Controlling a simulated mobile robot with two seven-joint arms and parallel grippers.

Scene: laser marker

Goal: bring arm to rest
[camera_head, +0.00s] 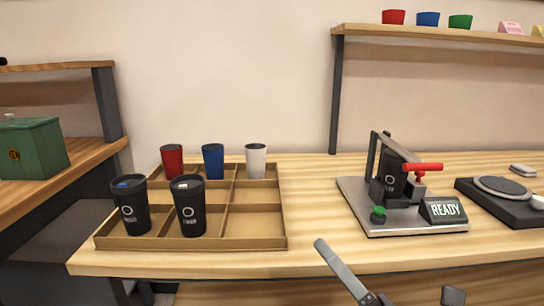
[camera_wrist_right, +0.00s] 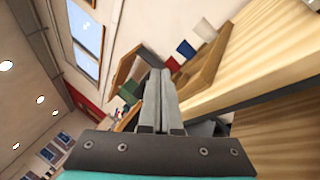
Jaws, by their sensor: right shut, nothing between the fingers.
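The gripper is apart from the wooden tray (camera_head: 270,243) and from the marking machine (camera_head: 362,217). My left gripper is in neither view.
The tray holds black, red, blue and white cups. The machine holds a black cup, with a READY display (camera_head: 445,209). A dark scale-like device (camera_head: 500,205) stands at right. The table (camera_head: 310,205) is clear between tray and machine. A shelf (camera_head: 430,35) is above.

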